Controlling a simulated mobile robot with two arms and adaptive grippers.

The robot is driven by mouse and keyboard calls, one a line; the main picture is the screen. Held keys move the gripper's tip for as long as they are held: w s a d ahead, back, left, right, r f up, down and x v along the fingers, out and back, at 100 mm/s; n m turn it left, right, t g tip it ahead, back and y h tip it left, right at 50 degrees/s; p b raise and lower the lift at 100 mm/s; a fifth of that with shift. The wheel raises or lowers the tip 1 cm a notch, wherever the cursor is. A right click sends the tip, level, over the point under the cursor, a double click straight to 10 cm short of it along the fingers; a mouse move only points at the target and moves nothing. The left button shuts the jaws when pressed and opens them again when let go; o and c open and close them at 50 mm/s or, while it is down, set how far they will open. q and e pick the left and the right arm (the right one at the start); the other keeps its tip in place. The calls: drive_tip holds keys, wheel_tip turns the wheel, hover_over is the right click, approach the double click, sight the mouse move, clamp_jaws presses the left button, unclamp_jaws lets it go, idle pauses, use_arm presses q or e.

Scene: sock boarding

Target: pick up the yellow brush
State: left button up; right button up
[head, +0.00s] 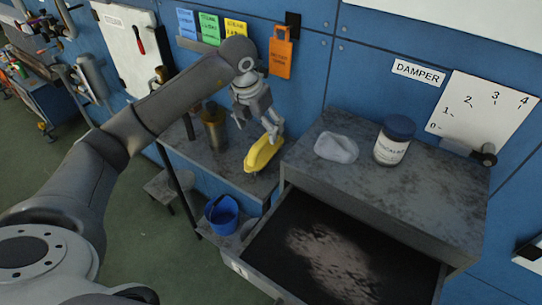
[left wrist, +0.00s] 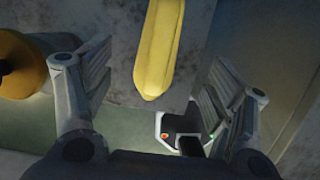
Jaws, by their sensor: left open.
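The yellow brush (head: 263,154) lies on a grey metal side table (head: 228,176), near its right end. In the left wrist view the brush (left wrist: 159,50) shows as a long yellow body between and beyond the fingers. My left gripper (head: 272,132) is right above the brush in the head view, with its fingers pointing down. In the left wrist view the left gripper (left wrist: 157,85) is open, one finger on each side, with gaps to the brush. Whether the brush has bristles underneath is hidden. My right gripper does not show.
A brass-coloured cylinder (head: 215,127) stands left of the brush. To the right, a cabinet (head: 440,205) bears a grey cloth (head: 337,148) and a lidded jar (head: 393,141); its drawer (head: 262,275) is open with dark contents. A blue bucket (head: 221,214) sits below.

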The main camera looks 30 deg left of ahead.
use_arm(q)
drive_tip(key=p, duration=0.1)
hover_over(265, 150)
drive_tip(key=f, duration=0.2)
drive_tip(key=s+f, duration=0.1)
drive_tip(key=f, duration=0.1)
drive_tip(key=shift+a+f, duration=0.1)
drive_tip(key=shift+f, duration=0.25)
drive_tip(key=shift+w+f, duration=0.15)
drive_tip(key=shift+f, duration=0.4)
drive_tip(key=p+x, duration=0.1)
drive_tip(key=x, duration=0.2)
drive_tip(key=shift+f+p, duration=0.35)
drive_tip(key=shift+f, duration=0.5)
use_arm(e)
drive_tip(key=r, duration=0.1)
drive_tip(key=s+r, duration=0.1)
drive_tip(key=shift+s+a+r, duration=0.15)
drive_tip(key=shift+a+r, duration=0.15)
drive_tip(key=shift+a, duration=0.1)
use_arm(q)
drive_tip(key=shift+c, duration=0.9)
drive_tip(key=c, duration=1)
